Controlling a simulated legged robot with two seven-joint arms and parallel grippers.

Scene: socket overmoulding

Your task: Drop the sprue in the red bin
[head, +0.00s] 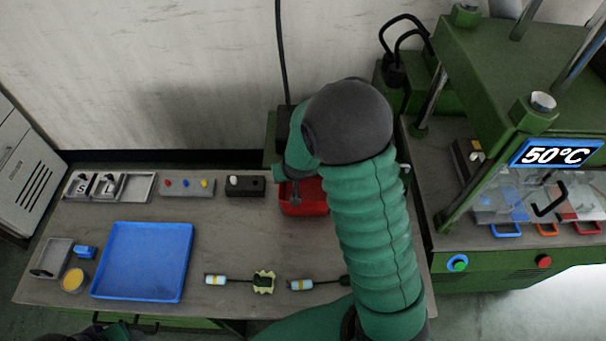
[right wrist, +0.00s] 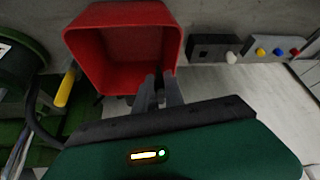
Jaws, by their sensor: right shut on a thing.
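The red bin (head: 312,198) stands at the back of the bench, partly hidden behind my right arm. In the right wrist view the red bin (right wrist: 95,60) is open towards me. My right gripper (right wrist: 158,78) is at the bin's near rim, its grey fingertips close together and overlapping the opening. It also shows in the head view (head: 294,200) at the bin's left side. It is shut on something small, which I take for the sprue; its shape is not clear. My left arm shows only as a piece at the bottom left edge; its jaws cannot be made out.
A blue tray (head: 145,262) lies on the left of the bench. Two cable pieces with light blue-and-white ends (head: 215,280) lie near the front edge, with a yellowish part (head: 264,282). A button box (head: 187,184) and a black switch box (head: 245,186) stand left of the bin. A green press (head: 500,80) stands right.

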